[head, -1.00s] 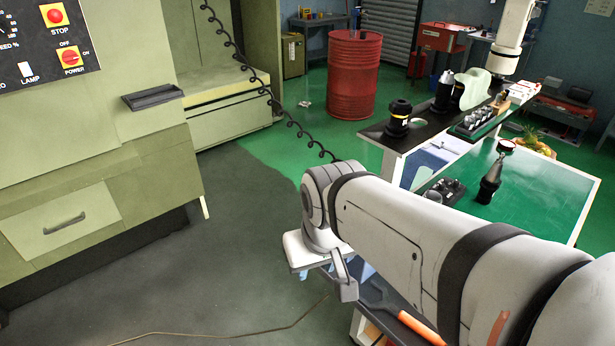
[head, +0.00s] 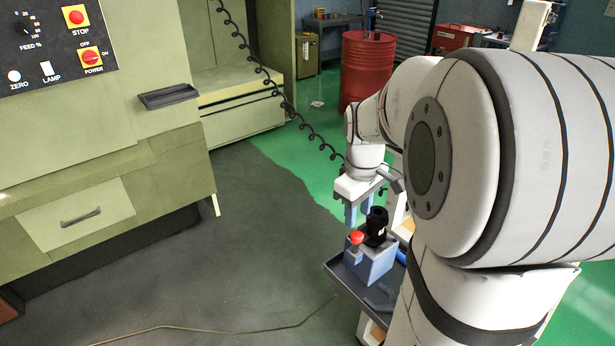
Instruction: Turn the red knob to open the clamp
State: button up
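The red knob (head: 356,237) sits on the front left of a grey-blue clamp block (head: 372,264). A black tool holder (head: 376,226) stands upright in the block, just right of the knob. My gripper (head: 358,222) points down above and behind the block, its two fingers apart with a gap between them and nothing visible in it. The fingertips are close to the knob and holder, and the right finger is partly hidden by the holder. I cannot tell whether they touch anything. No wrist view shows this closer.
The block stands on a dark cart tray (head: 347,284); my arm hides the cart's right part. A green machine (head: 100,170) with a control panel stands left, a red barrel (head: 366,70) behind. A coiled black cable (head: 262,72) hangs behind my gripper.

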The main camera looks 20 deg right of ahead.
aim_at(358, 236)
jog(key=shift+w+d+f, duration=0.2)
jog(key=shift+w+d, duration=0.1)
jog(key=shift+d, duration=0.15)
jog(key=shift+d+f, duration=0.1)
jog(key=shift+f, duration=0.2)
notch_tip(358, 236, down, 7)
jog(key=shift+w+d+f+p, duration=0.1)
jog(key=shift+p, duration=0.2)
jog(key=shift+c, duration=0.2)
